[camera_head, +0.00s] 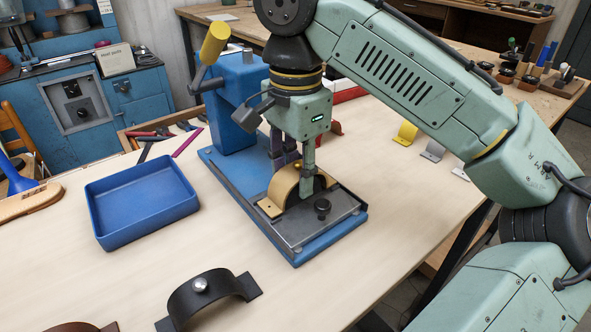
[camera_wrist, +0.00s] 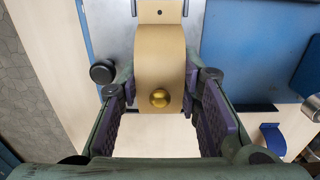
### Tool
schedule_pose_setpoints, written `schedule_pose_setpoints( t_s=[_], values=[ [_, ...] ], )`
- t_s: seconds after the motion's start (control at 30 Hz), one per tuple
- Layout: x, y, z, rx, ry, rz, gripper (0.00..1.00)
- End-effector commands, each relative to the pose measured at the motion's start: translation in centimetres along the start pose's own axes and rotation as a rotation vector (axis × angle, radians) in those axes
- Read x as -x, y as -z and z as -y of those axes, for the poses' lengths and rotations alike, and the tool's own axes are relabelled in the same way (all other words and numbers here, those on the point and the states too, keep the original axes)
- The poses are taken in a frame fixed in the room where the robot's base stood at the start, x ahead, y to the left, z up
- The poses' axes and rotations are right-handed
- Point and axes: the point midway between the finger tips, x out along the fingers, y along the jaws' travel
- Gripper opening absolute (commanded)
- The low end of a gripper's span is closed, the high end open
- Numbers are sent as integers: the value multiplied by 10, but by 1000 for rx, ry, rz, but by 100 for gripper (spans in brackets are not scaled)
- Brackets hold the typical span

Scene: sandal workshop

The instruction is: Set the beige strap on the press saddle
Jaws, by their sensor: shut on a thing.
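The beige strap (camera_head: 282,187) is an arched band with flat end tabs and a brass stud on top. It stands over the dark saddle on the metal plate of the blue press (camera_head: 236,96). My gripper (camera_head: 292,168) comes down from above and is shut on the strap. In the wrist view the strap (camera_wrist: 160,62) lies between my two fingertips (camera_wrist: 160,88), one at each side edge. Whether both end tabs rest flat on the plate is hard to tell, as my fingers hide part of the arch.
A black knob (camera_head: 322,208) stands on the press plate near the strap. A blue tray (camera_head: 143,202) is left of the press. A black strap (camera_head: 207,298) lies in front. Yellow (camera_head: 407,132) and grey (camera_head: 433,150) straps stand behind my arm. The table front right is clear.

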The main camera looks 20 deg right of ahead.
Motion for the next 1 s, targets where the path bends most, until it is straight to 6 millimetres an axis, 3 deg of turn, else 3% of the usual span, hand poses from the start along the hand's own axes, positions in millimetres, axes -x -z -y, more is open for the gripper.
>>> schedule_pose_setpoints(
  t_s=[0.47,0.5,0.83,1.0],
  values=[
    [-6,0,0,0,0,0,14],
    [-6,0,0,0,0,0,32],
    [-6,0,0,0,0,0,54],
    [-6,0,0,0,0,0,55]
  ],
)
